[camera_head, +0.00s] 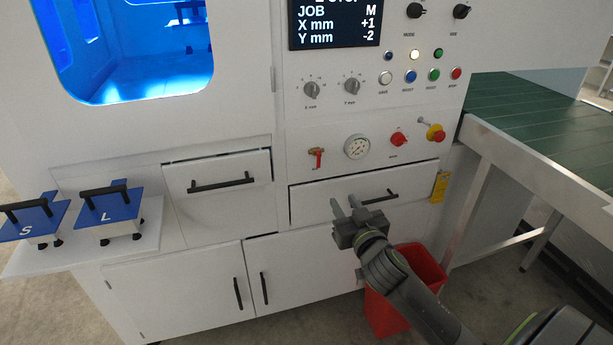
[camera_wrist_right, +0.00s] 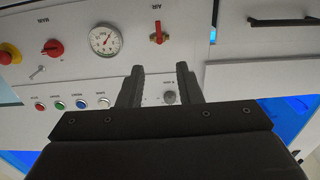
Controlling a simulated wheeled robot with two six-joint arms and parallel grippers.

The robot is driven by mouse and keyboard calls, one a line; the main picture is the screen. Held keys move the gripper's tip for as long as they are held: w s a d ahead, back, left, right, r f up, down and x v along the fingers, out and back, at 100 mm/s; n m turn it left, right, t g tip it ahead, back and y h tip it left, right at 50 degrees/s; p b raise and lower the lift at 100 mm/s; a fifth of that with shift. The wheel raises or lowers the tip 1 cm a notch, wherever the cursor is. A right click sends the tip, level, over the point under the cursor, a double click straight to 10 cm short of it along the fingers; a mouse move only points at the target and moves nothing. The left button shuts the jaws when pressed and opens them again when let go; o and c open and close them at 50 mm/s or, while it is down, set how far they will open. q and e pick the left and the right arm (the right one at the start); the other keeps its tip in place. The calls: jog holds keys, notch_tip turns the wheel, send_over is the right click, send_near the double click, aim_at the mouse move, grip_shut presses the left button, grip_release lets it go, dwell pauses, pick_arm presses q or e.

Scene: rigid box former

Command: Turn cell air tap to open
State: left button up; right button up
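The air tap (camera_head: 317,157) is a small brass valve with a red handle on the white front panel, left of the pressure gauge. In the head view its red handle hangs downward. The wrist view, which is upside down, shows the tap (camera_wrist_right: 158,34) beside the label AIR, beyond my fingertips. My right gripper (camera_head: 345,203) is in front of the right drawer, lower and a little right of the tap. Its two fingers (camera_wrist_right: 160,72) are apart with nothing between them, and they do not touch the tap. My left gripper is not in view.
A round gauge (camera_head: 357,147), a red MAIN switch (camera_head: 398,139) and a red-and-yellow emergency stop (camera_head: 436,134) sit right of the tap. Two drawers with black handles (camera_head: 378,197) lie below. A red bin (camera_head: 420,264) stands under my right arm. A green conveyor (camera_head: 540,110) is at right.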

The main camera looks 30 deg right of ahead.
aim_at(319, 163)
jog(key=x, duration=1.7)
jog(key=shift+w, duration=0.15)
grip_shut()
